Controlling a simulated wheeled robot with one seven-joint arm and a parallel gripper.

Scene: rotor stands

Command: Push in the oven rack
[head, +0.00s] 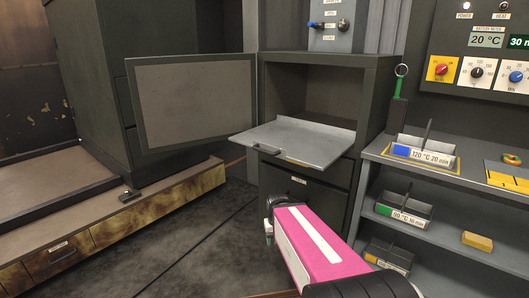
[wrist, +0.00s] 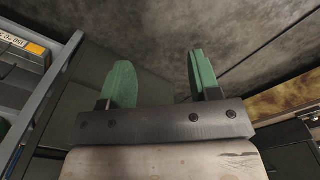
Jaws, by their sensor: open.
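The oven (head: 372,75) stands in the middle of the head view with its door (head: 190,100) swung open to the left. The grey oven rack (head: 305,140) sticks out of the oven's opening toward me, with a small dark handle (head: 268,149) at its front left edge. My pink arm is in front of the oven, below and to the right of the rack. In the wrist view my gripper (wrist: 160,80) shows two green fingers spread apart with nothing between them, pointing toward the floor. The gripper is apart from the rack, which I cannot make out in the wrist view.
A grey shelf unit (head: 365,192) on the right holds labelled trays, such as one with a blue end (head: 425,151). A drawer front (head: 318,193) is under the oven. A low wooden bench (head: 165,203) is on the left. Dark floor (head: 190,240) lies open between.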

